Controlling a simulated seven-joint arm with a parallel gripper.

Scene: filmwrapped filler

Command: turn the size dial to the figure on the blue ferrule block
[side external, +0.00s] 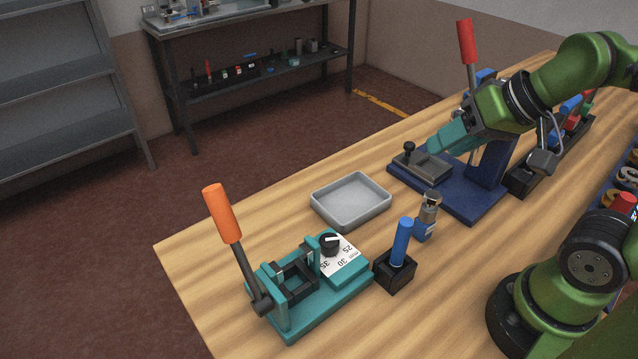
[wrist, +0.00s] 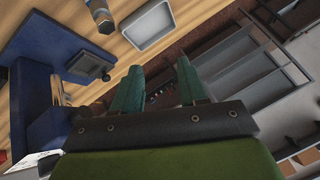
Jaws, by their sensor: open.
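The size dial (side external: 330,245) is a black knob with a white mark. It sits on a white plate (side external: 343,262) printed 25, 30 and 35, on the teal fixture (side external: 325,306). I cannot tell which figure its mark points at. The blue ferrule block (side external: 422,230) stands behind and right of the dial, with a metal ferrule (side external: 429,207) in its top; its label is too small to read. The block also shows at the top of the wrist view (wrist: 105,22). My gripper (side external: 436,146) is open and empty, in the air by the blue press, away from dial and block; its teal fingers (wrist: 158,82) are apart.
A grey tray (side external: 322,201) lies behind the dial. The orange lever (side external: 222,213) rises at the fixture's left. A blue-handled tool (side external: 402,242) stands in a black holder (side external: 394,276) beside the dial. The blue press (side external: 470,204) with a red-knobbed lever (side external: 466,42) stands at the back right.

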